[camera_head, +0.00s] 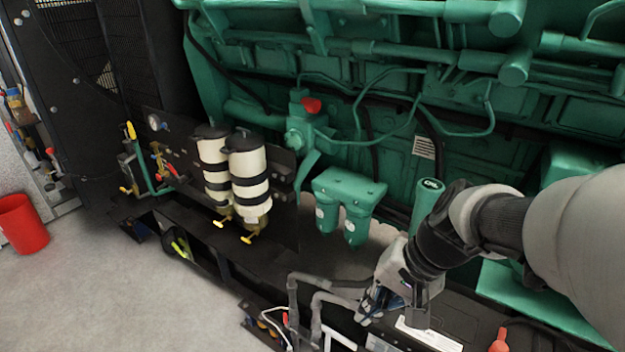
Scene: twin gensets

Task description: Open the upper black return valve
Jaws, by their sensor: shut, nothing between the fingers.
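My arm comes in from the right edge, and my gripper (366,312) points down and left near the grey pipes at the bottom. Its fingers look closed, with nothing seen in them. On the black panel at the left, small valves with yellow handles (130,130) and red handles (172,170) sit by a green pipe. My gripper is well to the right of them. I cannot tell which valve, if any, is the upper black return valve; no black handle stands out at this size.
Two cream filter canisters (250,170) with black bands stand by the panel, with yellow taps below. The green engine (420,90) fills the back, with green filters (347,195) in front. Grey pipes (318,305) rise near my gripper. A red bucket (22,224) stands on open floor (130,290).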

